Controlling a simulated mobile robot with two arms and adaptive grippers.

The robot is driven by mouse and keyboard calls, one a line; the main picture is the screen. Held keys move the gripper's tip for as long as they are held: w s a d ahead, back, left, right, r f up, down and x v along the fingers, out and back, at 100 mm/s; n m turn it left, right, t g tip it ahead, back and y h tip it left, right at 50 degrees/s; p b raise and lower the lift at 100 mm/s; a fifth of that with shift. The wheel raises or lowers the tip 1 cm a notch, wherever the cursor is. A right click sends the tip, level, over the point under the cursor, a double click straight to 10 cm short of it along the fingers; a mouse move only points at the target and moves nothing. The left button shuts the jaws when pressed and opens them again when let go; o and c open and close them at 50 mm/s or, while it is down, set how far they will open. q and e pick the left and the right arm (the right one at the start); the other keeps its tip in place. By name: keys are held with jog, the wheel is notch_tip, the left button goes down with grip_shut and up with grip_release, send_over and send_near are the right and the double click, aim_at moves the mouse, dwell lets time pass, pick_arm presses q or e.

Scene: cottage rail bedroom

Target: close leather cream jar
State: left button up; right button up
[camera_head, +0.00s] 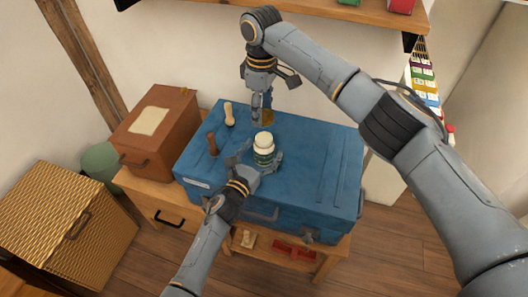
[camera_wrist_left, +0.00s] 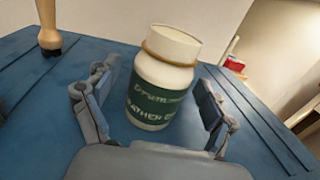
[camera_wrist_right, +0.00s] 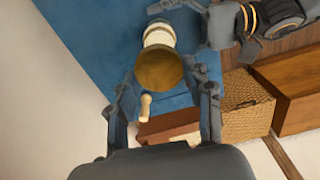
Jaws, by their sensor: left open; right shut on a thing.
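The leather cream jar (camera_head: 263,155) is white with a dark green label and stands upright on the blue chest. Its white top (camera_wrist_left: 172,45) has a thin golden-brown ring below it. My left gripper (camera_head: 255,160) is open, with its fingers (camera_wrist_left: 155,105) on either side of the jar; contact cannot be told. My right gripper (camera_head: 264,110) is shut on a round golden-brown piece (camera_wrist_right: 160,68), which looks like the lid. It is held apart from the jar, behind it in the head view (camera_head: 268,117). In the right wrist view the piece partly covers the jar (camera_wrist_right: 158,35).
The blue chest (camera_head: 320,160) has free room at the right. A pale wooden-handled tool (camera_head: 229,115) and a brown one (camera_head: 212,144) stand left of the jar. A brown box (camera_head: 150,128) and a woven basket (camera_head: 65,230) are further left. A shelf (camera_head: 330,12) hangs above.

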pick_arm(q)
jog(key=shift+w+d, duration=0.1)
jog(key=shift+w, duration=0.05)
grip_shut()
pick_arm(e)
send_over(263, 137)
jog(key=shift+f, duration=2.5)
jog(key=shift+f, duration=0.1)
jog(key=shift+f, duration=0.8)
jog(key=shift+f, duration=0.55)
